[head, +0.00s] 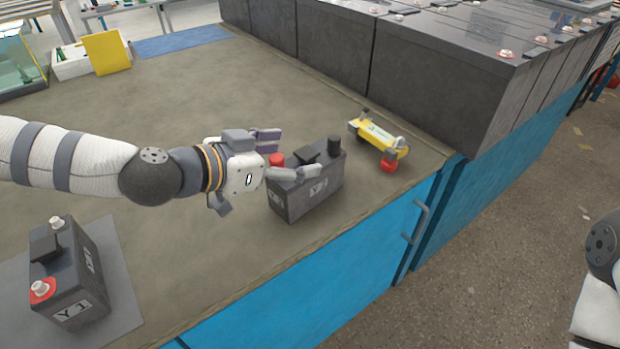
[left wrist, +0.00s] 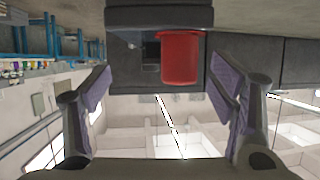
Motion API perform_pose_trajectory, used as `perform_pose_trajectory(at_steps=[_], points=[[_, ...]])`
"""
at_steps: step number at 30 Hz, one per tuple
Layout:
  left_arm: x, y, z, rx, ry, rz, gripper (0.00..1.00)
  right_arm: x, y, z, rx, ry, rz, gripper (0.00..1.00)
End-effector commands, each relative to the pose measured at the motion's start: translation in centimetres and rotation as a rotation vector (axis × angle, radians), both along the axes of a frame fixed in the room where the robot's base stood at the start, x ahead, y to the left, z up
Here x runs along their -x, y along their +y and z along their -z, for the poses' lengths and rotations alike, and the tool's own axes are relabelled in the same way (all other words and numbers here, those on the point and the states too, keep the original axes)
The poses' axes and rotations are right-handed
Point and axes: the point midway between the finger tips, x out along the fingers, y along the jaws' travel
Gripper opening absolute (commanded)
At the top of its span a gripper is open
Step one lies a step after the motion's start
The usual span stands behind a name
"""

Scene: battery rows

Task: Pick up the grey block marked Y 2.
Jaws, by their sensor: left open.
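The grey block marked Y 2 (head: 310,193) stands upright on the bench, with a red terminal cap, a dark cap and a raised black piece on top. My left gripper (head: 287,154) is open at the block's left end, near the red cap. In the left wrist view the open fingers (left wrist: 166,100) stand either side of the red cap (left wrist: 181,58), with part of the dark block (left wrist: 140,20) at the top. I cannot tell if any finger touches it. My right gripper is not in view; only part of my right arm shows at the right edge.
Another grey block marked Y 1 (head: 68,285) stands on a grey mat (head: 122,300) at front left. A yellow tool (head: 378,140) with a red end lies behind Y 2. Large dark batteries (head: 420,80) line the back right. The bench top (head: 200,90) is clear mid-left.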

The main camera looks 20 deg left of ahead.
Motion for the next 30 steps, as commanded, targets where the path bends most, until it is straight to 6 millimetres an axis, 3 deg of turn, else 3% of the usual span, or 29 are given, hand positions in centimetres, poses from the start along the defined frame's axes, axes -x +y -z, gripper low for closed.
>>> perform_pose_trajectory(at_steps=[3, 8, 14, 25, 30], points=[[-1.7, -1.1, 2.2, 0.001, 0.013, 0.0, 0.78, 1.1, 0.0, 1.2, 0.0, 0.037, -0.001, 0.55], [-3.4, -2.1, 2.4, 0.0, 0.005, 0.0, 0.78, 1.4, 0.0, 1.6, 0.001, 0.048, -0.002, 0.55], [-3.5, -2.1, 2.1, 0.001, 0.0, 0.0, 0.78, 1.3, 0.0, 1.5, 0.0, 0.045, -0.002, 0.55], [-3.5, -2.1, 2.1, 0.001, 0.0, 0.0, 0.0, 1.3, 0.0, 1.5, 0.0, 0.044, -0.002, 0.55], [-3.6, -2.2, 1.8, 0.002, -0.007, 0.0, 0.0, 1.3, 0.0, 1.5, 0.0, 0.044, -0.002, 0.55]])
